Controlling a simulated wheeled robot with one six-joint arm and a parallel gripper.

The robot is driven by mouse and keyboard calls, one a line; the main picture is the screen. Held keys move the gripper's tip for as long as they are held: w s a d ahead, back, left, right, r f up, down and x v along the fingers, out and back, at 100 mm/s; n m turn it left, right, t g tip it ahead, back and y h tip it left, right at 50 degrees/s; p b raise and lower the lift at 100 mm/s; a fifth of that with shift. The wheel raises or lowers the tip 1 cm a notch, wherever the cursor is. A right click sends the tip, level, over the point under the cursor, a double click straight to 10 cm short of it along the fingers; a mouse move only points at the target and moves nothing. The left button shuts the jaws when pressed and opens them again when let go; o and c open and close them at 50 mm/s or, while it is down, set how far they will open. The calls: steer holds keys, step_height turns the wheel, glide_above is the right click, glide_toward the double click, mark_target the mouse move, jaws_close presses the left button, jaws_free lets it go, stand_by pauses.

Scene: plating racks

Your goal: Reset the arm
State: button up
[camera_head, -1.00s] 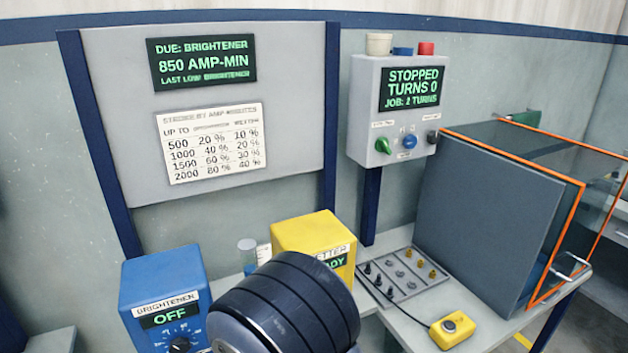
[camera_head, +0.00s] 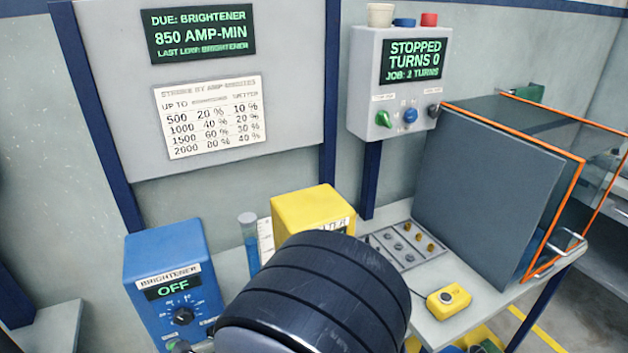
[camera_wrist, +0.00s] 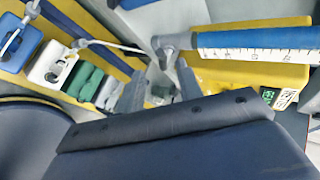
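My arm's dark ribbed link (camera_head: 320,290) fills the lower middle of the head view, and my gripper is hidden there. In the wrist view my gripper (camera_wrist: 160,88) shows as two grey fingers beyond the dark blue wrist housing. The fingers stand apart with nothing seen held between them. Past them are a clear blue-filled tube with a white scale (camera_wrist: 255,42), yellow surfaces and several green and white items, partly cut off.
A blue brightener box (camera_head: 172,275) reading OFF and a yellow box (camera_head: 312,208) stand on the bench near my arm. A blue-filled cylinder (camera_head: 249,245) stands between them. Right are a button panel (camera_head: 405,245), a yellow pendant (camera_head: 448,301) and a grey tank (camera_head: 485,205). The control box (camera_head: 395,90) reads STOPPED.

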steer(key=x, duration=0.8)
steer(key=shift+w, duration=0.1)
steer(key=shift+r+y+b, duration=0.1)
steer(key=shift+y+b, duration=0.2)
steer(key=shift+b, duration=0.25)
steer(key=shift+d+r+m+g+y+b, duration=0.3)
steer(key=shift+r+m+g+y+b, duration=0.15)
steer(key=shift+m+g+y+b, duration=0.3)
